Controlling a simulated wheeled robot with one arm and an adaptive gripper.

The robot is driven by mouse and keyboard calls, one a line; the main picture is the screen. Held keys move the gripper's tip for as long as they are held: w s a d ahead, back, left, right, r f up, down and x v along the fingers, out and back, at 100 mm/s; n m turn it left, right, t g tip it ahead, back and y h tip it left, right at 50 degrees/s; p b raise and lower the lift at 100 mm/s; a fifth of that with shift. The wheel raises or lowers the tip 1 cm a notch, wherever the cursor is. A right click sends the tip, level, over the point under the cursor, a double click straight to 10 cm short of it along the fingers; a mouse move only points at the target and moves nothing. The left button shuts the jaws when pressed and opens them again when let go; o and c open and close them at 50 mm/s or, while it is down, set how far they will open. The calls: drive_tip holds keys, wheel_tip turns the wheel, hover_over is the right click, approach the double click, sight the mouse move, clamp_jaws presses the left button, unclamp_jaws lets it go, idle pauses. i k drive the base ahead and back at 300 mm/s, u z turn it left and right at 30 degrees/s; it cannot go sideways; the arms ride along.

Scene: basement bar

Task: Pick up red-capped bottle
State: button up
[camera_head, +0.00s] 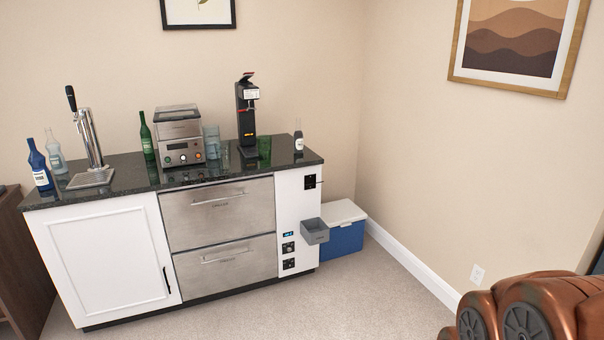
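No cap shows clearly as red at this size. A small bottle (298,142) with a clear upper part and a pale label stands at the right end of the dark counter (125,180). A green bottle (147,137) stands left of the steel appliance. A blue bottle (39,167) with a white label and a pale clear bottle (56,152) stand at the left end. My gripper is not in view; copper-coloured arm links of mine show at the lower right, well away from the counter.
A beer tap (93,140), a steel appliance (180,140), glasses (212,143) and a black dispenser (247,118) crowd the counter. A grey bin (314,231) juts from the cabinet's right side by a blue-and-white cooler (343,236). Carpet in front is clear.

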sight(298, 135)
drive_tip(key=u, duration=0.15)
drive_tip(key=i, duration=1.55)
drive_tip(key=u, duration=0.15)
